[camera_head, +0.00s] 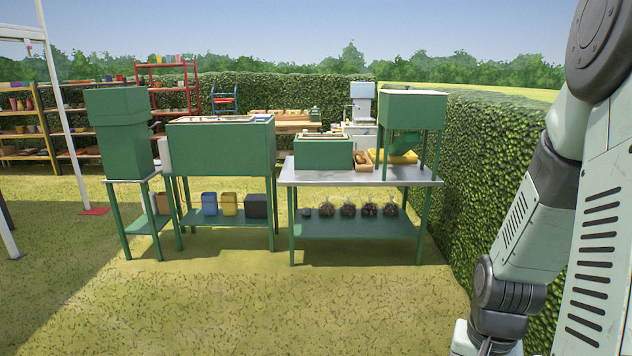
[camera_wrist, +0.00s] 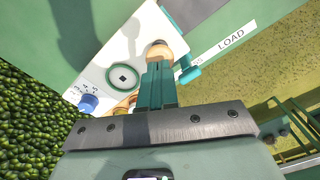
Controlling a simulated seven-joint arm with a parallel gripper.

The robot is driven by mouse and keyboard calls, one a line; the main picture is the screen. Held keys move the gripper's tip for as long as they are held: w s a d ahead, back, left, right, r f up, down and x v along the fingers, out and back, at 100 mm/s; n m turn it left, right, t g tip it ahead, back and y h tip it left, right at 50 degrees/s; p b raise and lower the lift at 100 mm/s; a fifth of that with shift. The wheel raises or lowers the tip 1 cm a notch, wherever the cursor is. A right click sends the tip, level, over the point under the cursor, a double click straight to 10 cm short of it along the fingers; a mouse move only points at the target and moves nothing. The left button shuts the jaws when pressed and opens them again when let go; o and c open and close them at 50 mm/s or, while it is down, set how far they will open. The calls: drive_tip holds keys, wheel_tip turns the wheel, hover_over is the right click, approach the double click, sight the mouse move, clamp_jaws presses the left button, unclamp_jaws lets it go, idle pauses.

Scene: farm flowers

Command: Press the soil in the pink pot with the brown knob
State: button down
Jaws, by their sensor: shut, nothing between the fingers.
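In the camera_wrist view my gripper (camera_wrist: 158,68) is shut and empty, its two green fingers together. A tan-brown rounded knob (camera_wrist: 158,48) shows right beyond the fingertips, by a white panel (camera_wrist: 148,22). I cannot tell whether the fingers touch it. A second tan round part (camera_wrist: 124,106) is partly hidden behind the fingers and the gripper body. In the camera_head view my gripper is out of frame.
The white panel has a square socket (camera_wrist: 122,77) and a blue dial (camera_wrist: 88,103). A LOAD label (camera_wrist: 230,38) is beside it. A hedge (camera_wrist: 30,125) is close at left. In the camera_head view a metal-topped table (camera_head: 300,177) holds green boxes; open grass (camera_head: 300,310) lies in front.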

drive_tip(key=shift+r, duration=2.95)
drive_tip(key=shift+r, duration=0.1)
drive_tip(key=s+a+r+n+t, duration=0.1)
drive_tip(key=a+r+n+t, duration=0.15)
drive_tip(key=a+r, duration=0.8)
drive_tip(key=s+a+r+n+t, duration=0.3)
drive_tip(key=s+a+r+n, duration=0.1)
drive_tip(key=s+r, duration=0.4)
wheel_tip(320, 180, up, 3)
drive_tip(key=shift+s+f, duration=0.2)
